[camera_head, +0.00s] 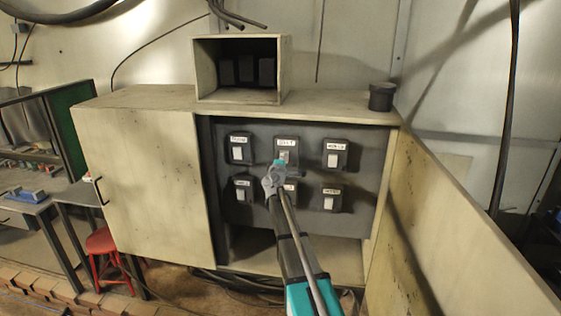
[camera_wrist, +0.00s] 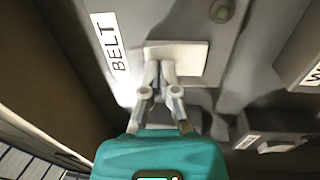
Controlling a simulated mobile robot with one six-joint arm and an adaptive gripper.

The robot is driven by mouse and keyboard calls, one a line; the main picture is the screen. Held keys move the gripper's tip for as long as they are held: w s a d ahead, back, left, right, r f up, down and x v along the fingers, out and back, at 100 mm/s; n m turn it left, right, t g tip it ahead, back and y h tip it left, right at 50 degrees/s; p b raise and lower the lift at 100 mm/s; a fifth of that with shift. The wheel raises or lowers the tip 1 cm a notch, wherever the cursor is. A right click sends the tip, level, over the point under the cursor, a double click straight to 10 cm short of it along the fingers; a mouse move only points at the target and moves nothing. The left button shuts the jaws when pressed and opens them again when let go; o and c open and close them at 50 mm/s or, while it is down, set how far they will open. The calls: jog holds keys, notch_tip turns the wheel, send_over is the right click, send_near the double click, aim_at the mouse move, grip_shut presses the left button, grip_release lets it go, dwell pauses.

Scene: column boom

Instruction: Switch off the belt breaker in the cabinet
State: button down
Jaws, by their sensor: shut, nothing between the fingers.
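The cabinet (camera_head: 140,180) stands open and shows a dark panel with several labelled breakers in two rows. The belt breaker (camera_head: 287,150) is the middle one of the top row; its label reads "BELT" in the wrist view. Its pale rocker switch (camera_wrist: 190,58) shows there, partly covered by my fingers. My gripper (camera_head: 279,163) is shut and empty, with its fingertips at the rocker. In the wrist view the fingertips (camera_wrist: 160,68) overlap the rocker's lower left part; I cannot tell if they touch. The rocker's position is unclear.
A neighbouring breaker (camera_head: 335,153) sits to the right, another (camera_head: 239,148) to the left. The open right door (camera_head: 440,220) reaches toward me beside my arm. An open box (camera_head: 240,70) and a dark cup (camera_head: 382,97) stand on the cabinet top.

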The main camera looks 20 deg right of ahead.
dwell(0.3)
jog(key=shift+w+d+r, duration=0.1)
jog(key=shift+w, duration=0.1)
jog(key=r+p+v, duration=0.2)
jog(key=r+v, duration=0.1)
jog(key=v, duration=1)
jog(key=shift+s+a, duration=0.35)
jog(key=shift+s, duration=0.1)
dwell(0.3)
